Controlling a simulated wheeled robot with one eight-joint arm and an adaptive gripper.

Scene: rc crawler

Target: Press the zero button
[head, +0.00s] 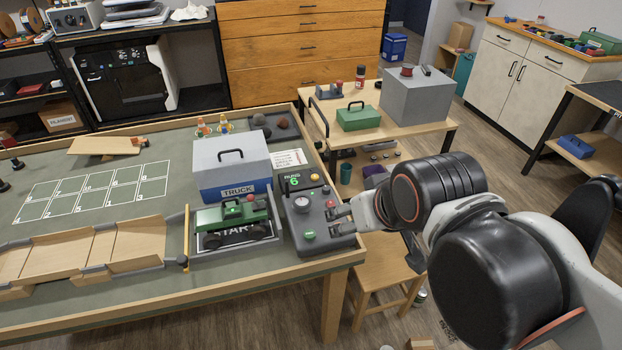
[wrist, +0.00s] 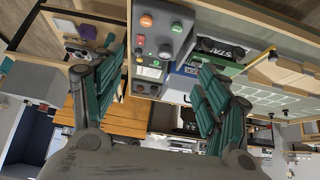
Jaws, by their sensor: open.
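A dark grey control box (head: 291,225) stands at the table's right end, with a "RUNS 6" display (head: 293,182). It carries a yellow button (head: 314,177), a red button (head: 330,204), a round dial (head: 302,204) and a green button (head: 309,235). The wrist view also shows an orange button (wrist: 146,21) beside the green one (wrist: 176,27); my gripper seems to hide it in the head view. Button labels are too small to read, so I cannot tell which is zero. My gripper (head: 335,221) is open and empty at the box's right side; contact cannot be judged.
A green toy truck (head: 232,216) sits on the start pad left of the box. A grey-and-blue case marked TRUCK (head: 232,165) stands behind it. A wooden ramp track (head: 137,240) runs left. A stool (head: 379,262) stands below, right of the table.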

